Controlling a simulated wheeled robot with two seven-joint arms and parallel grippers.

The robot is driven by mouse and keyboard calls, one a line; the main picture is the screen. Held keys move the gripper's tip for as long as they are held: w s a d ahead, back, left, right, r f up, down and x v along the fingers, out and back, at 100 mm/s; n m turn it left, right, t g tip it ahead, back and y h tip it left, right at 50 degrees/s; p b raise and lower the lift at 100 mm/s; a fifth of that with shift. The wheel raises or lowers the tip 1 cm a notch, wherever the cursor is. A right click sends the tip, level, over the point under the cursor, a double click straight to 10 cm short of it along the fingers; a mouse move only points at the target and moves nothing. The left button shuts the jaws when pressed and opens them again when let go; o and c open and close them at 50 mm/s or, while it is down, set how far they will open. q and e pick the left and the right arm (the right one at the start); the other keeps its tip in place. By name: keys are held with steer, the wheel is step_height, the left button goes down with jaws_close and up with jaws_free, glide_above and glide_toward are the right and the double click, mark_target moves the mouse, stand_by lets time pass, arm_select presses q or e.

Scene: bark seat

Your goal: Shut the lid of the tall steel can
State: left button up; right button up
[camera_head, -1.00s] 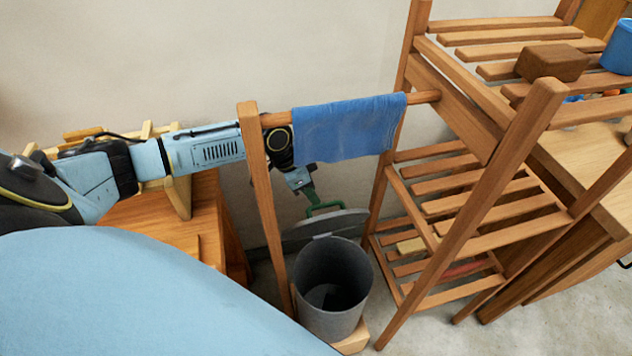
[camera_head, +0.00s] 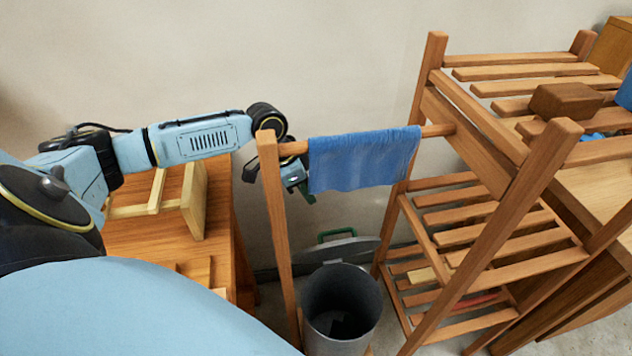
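The tall steel can (camera_head: 342,334) is a dark grey open-topped cylinder, seen from above at the lower middle. Its round grey lid (camera_head: 352,250) stands open behind the can's mouth and has a green handle (camera_head: 337,236) on it. My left gripper (camera_head: 306,194) hangs above and to the left of the handle, apart from it. The rail and the blue cloth partly hide it, so its finger opening is unclear. My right gripper is not in view.
A blue cloth (camera_head: 362,160) hangs on a wooden rail (camera_head: 437,130) above the can. A wooden post (camera_head: 278,222) stands left of the can. A slatted wooden shelf (camera_head: 462,217) stands close on the right. A wooden table (camera_head: 155,240) is at the left.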

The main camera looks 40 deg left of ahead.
arm_select(q)
steer(key=w, duration=0.1)
steer(key=a+f+b, duration=0.1)
steer(key=w+b, duration=0.1)
steer(key=shift+w+a+f+g, duration=0.25)
steer(key=shift+w+g, duration=0.05)
steer(key=shift+g, duration=0.1)
jaws_close()
steer(key=w+a+r+g+h+b, duration=0.1)
steer(key=w+a+g+h+b, duration=0.1)
steer(key=w+b, duration=0.2)
steer(key=s+d+x, duration=0.1)
steer(key=x, duration=1.2)
steer(key=shift+s+r+m+b, duration=0.3)
steer(key=shift+m+b, duration=0.1)
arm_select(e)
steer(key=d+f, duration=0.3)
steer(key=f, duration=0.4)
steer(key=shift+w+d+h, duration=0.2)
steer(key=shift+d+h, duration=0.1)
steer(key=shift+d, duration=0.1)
arm_select(q)
steer(key=shift+a, duration=0.1)
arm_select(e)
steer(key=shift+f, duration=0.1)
